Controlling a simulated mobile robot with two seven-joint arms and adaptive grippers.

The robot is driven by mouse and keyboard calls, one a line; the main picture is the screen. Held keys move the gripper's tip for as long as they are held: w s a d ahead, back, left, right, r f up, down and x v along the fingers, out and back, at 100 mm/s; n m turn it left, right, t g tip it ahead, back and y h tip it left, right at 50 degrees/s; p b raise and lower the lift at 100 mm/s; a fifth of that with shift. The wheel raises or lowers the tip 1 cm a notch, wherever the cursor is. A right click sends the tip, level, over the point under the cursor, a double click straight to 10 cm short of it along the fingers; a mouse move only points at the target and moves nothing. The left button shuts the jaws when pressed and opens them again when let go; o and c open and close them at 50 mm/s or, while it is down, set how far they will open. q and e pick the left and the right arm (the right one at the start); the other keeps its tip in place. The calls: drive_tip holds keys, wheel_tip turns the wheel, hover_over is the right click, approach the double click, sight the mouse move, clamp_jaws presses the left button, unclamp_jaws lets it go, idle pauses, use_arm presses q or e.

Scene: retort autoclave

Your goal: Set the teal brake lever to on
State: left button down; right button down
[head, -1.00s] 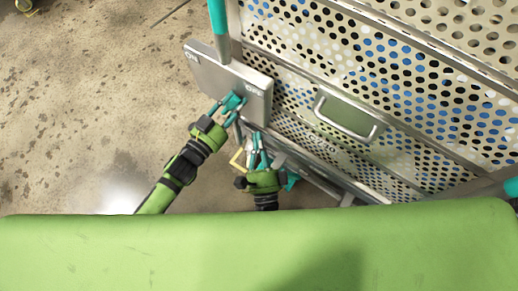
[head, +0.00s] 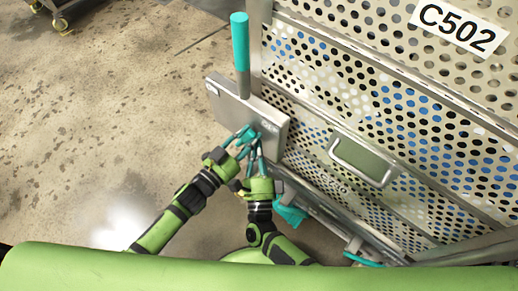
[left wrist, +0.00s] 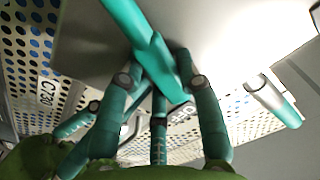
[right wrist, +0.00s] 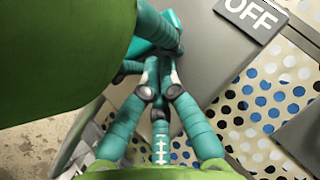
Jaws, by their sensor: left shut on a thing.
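The teal brake lever (left wrist: 152,52) sticks out from a grey metal plate (head: 232,104) on the side of the cart. My left gripper (head: 243,136) is at the plate's lower part, with its fingers shut around the lever. My right gripper (head: 256,150) is right beside it, just below; in the right wrist view its fingers (right wrist: 160,72) lie close together, and whether they hold anything is unclear. The OFF label (right wrist: 250,12) shows near the lever's side of the plate. A second label (head: 212,88), too small to read, is at the plate's left end.
The perforated cart (head: 400,120) with the C502 sign (head: 459,27) fills the right side. A post with a teal grip (head: 240,42) rises behind the plate. A metal handle (head: 362,160) is on the cart's side.

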use_arm(q)
drive_tip(key=shift+d, duration=0.1)
use_arm(e)
drive_tip(key=shift+w+a+r, duration=0.3)
drive_tip(key=shift+a+r, duration=0.1)
drive_tip(key=shift+r, duration=0.2)
use_arm(q)
drive_tip(key=c, duration=0.8)
unclamp_jaws()
drive_tip(key=shift+f, duration=0.1)
drive_tip(key=shift+c, duration=0.2)
use_arm(e)
drive_tip(key=shift+f, duration=0.2)
